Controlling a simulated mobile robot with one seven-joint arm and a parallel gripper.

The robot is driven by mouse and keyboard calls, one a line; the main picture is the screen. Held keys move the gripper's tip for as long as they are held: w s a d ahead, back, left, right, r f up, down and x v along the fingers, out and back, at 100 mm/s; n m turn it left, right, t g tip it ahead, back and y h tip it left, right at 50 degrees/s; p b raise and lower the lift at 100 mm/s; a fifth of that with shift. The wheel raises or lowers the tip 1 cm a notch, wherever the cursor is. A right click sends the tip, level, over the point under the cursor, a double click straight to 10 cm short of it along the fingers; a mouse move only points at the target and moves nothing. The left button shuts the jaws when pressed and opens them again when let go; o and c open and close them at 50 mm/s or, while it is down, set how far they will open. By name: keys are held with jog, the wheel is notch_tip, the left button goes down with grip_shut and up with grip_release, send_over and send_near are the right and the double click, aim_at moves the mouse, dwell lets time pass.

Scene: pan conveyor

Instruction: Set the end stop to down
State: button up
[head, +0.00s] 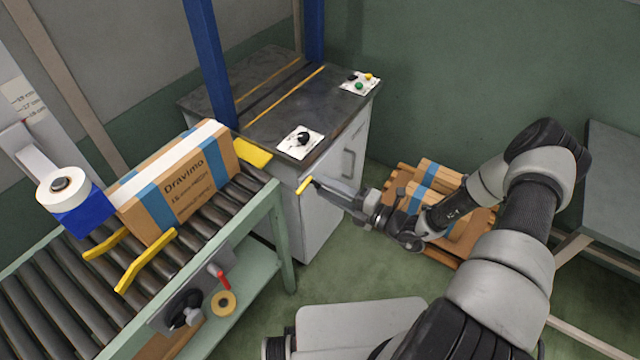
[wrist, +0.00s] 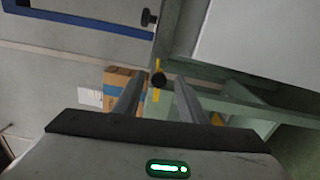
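A yellow end stop plate (head: 252,152) sits at the far end of the roller conveyor, close to the carton's end. A short yellow bar (head: 305,185) shows at the tip of my gripper (head: 316,184), beside the cabinet. In the wrist view a thin yellow bar with a round black knob (wrist: 158,80) lies between the spread fingers of my gripper (wrist: 160,84). The fingers look apart, with space on both sides of the knob. Whether either finger touches it cannot be told.
A Dravimo carton (head: 182,185) stands on the roller conveyor (head: 70,285) between yellow guides. A cabinet (head: 325,190) carries a black knob panel (head: 300,142) and a button panel (head: 360,83). Cartons lie on a pallet (head: 478,222) behind my arm. A red-handled lever (head: 217,277) is on the conveyor's side.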

jog(key=v, duration=1.4)
jog(key=shift+s+d+p, duration=0.25)
jog(key=shift+d+p, duration=0.05)
jog(key=shift+p, duration=0.05)
jog(key=s+a+r+n+g+h+p, duration=0.15)
jog(key=r+n+g+h, duration=0.35)
jog(key=r+n, duration=0.9)
jog(key=s+a+r+n+g+h+p, duration=0.1)
jog(key=s+a+r+n+g+h, duration=0.2)
jog(key=r+n, duration=1.15)
notch_tip(320, 180, up, 10)
jog(key=s+n+t+h, duration=0.2)
jog(key=n+h, duration=0.2)
jog(key=n, duration=0.2)
jog(key=s+f+n+h+b, duration=0.2)
jog(key=s+n+b, duration=0.1)
jog(key=s+n, duration=0.5)
notch_tip(320, 180, up, 15)
jog(key=p, duration=1.6)
jog(key=shift+s+d+t, duration=0.15)
jog(key=shift+s+t, duration=0.15)
jog(key=shift+s, duration=0.1)
